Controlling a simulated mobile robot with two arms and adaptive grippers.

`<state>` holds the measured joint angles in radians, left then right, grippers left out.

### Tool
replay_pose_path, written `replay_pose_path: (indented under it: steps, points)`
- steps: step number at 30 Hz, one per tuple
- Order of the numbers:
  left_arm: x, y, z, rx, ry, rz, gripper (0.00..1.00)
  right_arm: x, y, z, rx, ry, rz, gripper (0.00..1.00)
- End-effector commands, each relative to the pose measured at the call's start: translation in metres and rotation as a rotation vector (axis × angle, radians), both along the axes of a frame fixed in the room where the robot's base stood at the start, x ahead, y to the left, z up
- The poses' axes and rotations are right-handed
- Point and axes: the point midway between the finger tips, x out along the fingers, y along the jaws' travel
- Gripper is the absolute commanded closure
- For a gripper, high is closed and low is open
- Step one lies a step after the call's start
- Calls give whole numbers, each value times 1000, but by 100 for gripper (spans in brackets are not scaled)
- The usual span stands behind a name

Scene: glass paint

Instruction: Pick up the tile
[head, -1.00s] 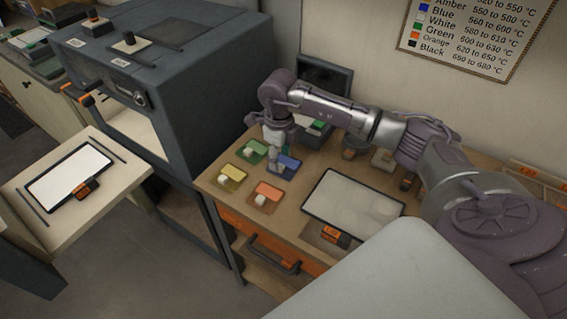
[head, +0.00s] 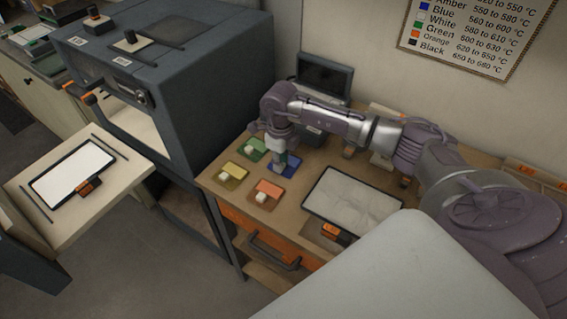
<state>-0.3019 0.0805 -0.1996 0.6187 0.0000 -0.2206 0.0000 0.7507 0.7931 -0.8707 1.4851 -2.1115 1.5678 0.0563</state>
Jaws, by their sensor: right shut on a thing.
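My right gripper (head: 279,163) points down over the blue tile (head: 292,166) on the wooden workbench. It is shut on the blue tile by its small light block, which the fingers mostly hide. I cannot tell whether the tile is touching the bench. A green tile (head: 248,154), a yellow tile (head: 232,183) and an orange tile (head: 270,187) lie beside it, each with a small white block on top. My left gripper is not in view.
A black-framed white panel (head: 352,200) lies on the workbench (head: 290,215) right of the tiles. A dark kiln (head: 160,70) stands at the left, close to the bench. A light table (head: 110,185) holds another framed panel (head: 72,170). A dark screen (head: 325,78) stands behind my arm.

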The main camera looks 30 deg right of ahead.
Motion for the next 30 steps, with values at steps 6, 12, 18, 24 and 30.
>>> replay_pose_path:
  steps: [6, 12, 18, 24, 30]
  points:
    - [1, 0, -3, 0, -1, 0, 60, 1, 0, 4, 0, -2, 0, 100]
    - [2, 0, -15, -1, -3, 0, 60, 2, -1, 27, 0, -7, 0, 100]
    - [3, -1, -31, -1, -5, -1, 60, -29, -17, 56, -5, -3, -1, 100]
    - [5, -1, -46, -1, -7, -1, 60, -70, -36, 83, -5, -2, -1, 100]
    - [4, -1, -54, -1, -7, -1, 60, -96, -48, 102, -3, 0, -2, 100]
